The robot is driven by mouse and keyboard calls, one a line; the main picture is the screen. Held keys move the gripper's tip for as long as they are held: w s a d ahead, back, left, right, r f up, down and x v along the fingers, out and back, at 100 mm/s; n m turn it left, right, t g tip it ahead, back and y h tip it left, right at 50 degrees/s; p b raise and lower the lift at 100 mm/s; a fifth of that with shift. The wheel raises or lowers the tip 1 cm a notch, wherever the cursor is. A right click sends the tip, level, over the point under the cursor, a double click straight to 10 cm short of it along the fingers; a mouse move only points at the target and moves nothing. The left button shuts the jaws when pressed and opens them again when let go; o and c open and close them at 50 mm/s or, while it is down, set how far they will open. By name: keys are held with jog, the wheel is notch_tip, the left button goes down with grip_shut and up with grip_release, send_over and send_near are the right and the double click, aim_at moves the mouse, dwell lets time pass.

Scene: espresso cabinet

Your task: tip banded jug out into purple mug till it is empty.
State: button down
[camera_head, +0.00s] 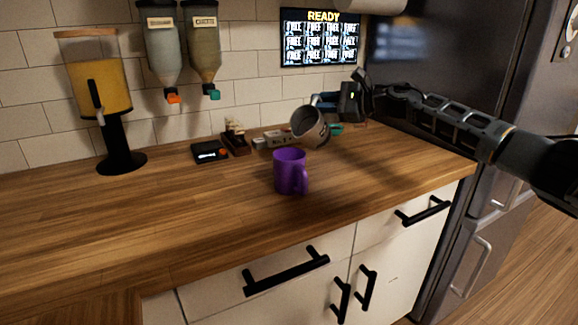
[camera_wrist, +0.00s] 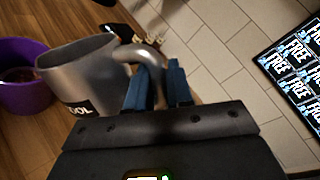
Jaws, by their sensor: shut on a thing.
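The purple mug (camera_head: 290,172) stands upright on the wooden counter in the head view. In the wrist view the purple mug (camera_wrist: 27,80) is at the left, with some dark content at its bottom. The grey metal jug (camera_head: 309,127) with a dark band is held above the counter, tilted towards the left, behind and slightly right of the mug. In the wrist view the jug (camera_wrist: 95,75) has its lip by the mug's rim; its inside is hidden. My gripper (camera_wrist: 160,85) has its blue fingers shut on the jug's handle.
A juice dispenser (camera_head: 100,90) stands at the left. Two wall dispensers (camera_head: 185,50) hang near a screen (camera_head: 320,40) reading READY. A small black scale (camera_head: 209,152) and small items (camera_head: 236,138) sit behind the mug. The front-left counter is clear.

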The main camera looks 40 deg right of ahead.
jog(key=f+b, duration=0.1)
jog(key=d+f+m+b, duration=0.1)
jog(key=shift+w+d+f+m+b, duration=0.15)
jog(key=shift+f+m+b, duration=0.15)
jog(key=shift+b, duration=0.1)
jog(key=d+f+m+b, duration=0.1)
jog(key=f+b, duration=0.1)
jog(key=b, duration=0.1)
jog(key=w+d+f+m+y+b, duration=0.1)
jog(key=d+f+m+b, duration=0.1)
jog(key=b, duration=0.1)
jog(key=d+f+m+t+b, duration=0.1)
jog(key=d+f+m+b, duration=0.1)
jog(key=b, duration=0.1)
jog(key=shift+w+d+f+b, duration=0.1)
jog(key=shift+w+f+b, duration=0.1)
jog(key=shift+f+b, duration=0.2)
jog(key=shift+w+d+f+m+b, duration=0.1)
jog(key=shift+d+f+m+b, duration=0.3)
jog(key=shift+f+m+b, duration=0.35)
jog(key=shift+r, duration=0.15)
